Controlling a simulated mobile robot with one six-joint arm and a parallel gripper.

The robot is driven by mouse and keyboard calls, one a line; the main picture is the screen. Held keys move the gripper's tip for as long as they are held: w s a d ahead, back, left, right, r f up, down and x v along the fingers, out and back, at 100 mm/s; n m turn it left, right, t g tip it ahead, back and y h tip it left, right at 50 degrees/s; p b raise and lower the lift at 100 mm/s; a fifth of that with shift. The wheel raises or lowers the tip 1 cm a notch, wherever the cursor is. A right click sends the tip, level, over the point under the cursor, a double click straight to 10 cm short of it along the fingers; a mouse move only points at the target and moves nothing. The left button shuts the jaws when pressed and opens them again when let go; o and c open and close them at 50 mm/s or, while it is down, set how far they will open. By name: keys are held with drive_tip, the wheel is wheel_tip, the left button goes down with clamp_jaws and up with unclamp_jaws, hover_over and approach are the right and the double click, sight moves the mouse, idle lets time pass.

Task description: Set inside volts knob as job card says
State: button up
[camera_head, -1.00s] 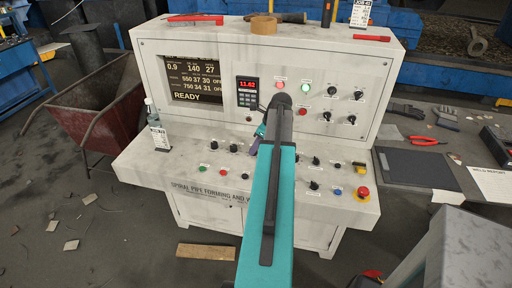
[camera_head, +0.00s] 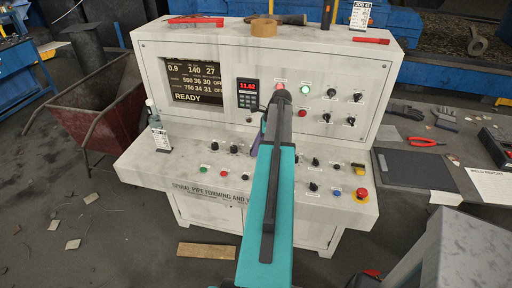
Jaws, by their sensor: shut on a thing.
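A grey control console (camera_head: 160,185) stands ahead, its sloped desk carrying several black knobs (camera_head: 314,187) with small labels too small to read. My gripper (camera_head: 259,142) is mostly hidden behind my own arm, low at the desk's back middle. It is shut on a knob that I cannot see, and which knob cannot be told. The screen (camera_head: 195,82) shows 0.9, 140, 27, then 500 36 30, then 750 34 31, and READY. A job card (camera_head: 359,14) headed JOB 41 stands on top at right; its finer lines are unreadable.
A bottle with a tag (camera_head: 159,138) stands at the desk's left. A red emergency button (camera_head: 361,194) is at the right front. A side table (camera_head: 405,168) holds red pliers (camera_head: 425,142) and gloves.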

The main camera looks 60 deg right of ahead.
drive_tip(key=o, duration=1)
drive_tip(key=shift+o, duration=0.2)
drive_tip(key=shift+r, duration=0.1)
drive_tip(key=b+v, duration=0.3)
drive_tip(key=v, duration=1)
drive_tip(key=shift+s+r, duration=0.15)
drive_tip(key=shift+r, duration=0.15)
drive_tip(key=shift+r, duration=0.1)
